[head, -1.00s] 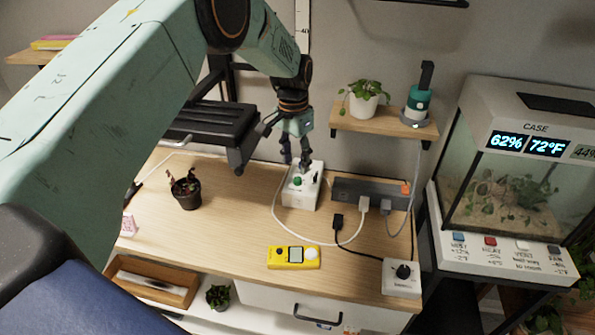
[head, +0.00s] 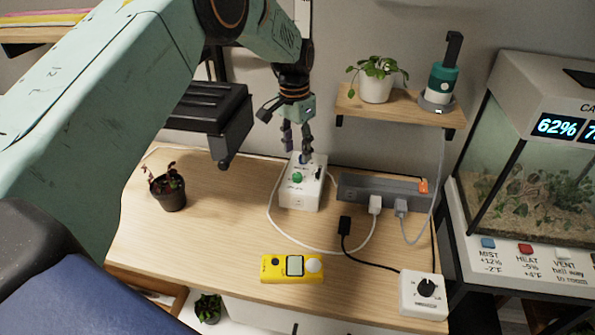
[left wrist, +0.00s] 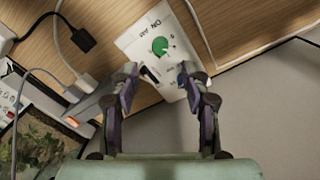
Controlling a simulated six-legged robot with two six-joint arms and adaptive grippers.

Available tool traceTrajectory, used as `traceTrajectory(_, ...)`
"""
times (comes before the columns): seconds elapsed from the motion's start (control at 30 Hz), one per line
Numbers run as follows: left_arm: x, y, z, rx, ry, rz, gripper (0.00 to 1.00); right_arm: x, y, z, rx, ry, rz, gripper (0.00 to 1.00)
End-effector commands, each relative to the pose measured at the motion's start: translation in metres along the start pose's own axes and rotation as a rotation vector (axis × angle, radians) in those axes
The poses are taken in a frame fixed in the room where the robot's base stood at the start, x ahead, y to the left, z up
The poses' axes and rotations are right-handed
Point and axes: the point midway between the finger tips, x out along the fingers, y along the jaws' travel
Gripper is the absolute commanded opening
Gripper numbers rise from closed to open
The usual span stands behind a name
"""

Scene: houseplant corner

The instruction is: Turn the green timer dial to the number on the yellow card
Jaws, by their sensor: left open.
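The green timer dial (head: 297,178) sits on the face of a white timer box (head: 301,198) on the wooden table. In the left wrist view the dial (left wrist: 160,46) shows as a green knob with printed marks around it, too small to read. A black switch is beside it on the same box. My left gripper (head: 297,155) is open and points down at the back end of the box. In the left wrist view its fingertips (left wrist: 158,76) are spread on either side of the box, short of the dial. I see no yellow card, and my right gripper is not in view.
A yellow meter (head: 292,268) lies at the front of the table. A grey power strip (head: 372,188) with plugs and cables lies right of the box. A white box with a black knob (head: 425,294) is at front right. A potted plant (head: 168,191) stands left.

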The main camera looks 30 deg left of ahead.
Motion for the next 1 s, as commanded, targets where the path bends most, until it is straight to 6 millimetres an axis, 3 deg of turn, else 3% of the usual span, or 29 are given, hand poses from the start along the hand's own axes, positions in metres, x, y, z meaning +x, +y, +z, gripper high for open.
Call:
traceTrajectory(0.3,0.049,0.002,0.004,0.000,-0.004,0.002,0.47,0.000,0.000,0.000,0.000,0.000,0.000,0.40)
traceTrajectory(0.47,0.065,0.002,0.003,0.000,-0.002,0.001,0.47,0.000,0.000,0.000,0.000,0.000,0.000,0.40)
traceTrajectory(0.83,0.071,-0.001,0.001,0.000,-0.001,0.001,0.47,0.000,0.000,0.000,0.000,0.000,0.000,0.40)
traceTrajectory(1.0,0.071,-0.001,0.001,0.000,-0.001,0.001,0.34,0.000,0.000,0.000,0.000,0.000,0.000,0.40)
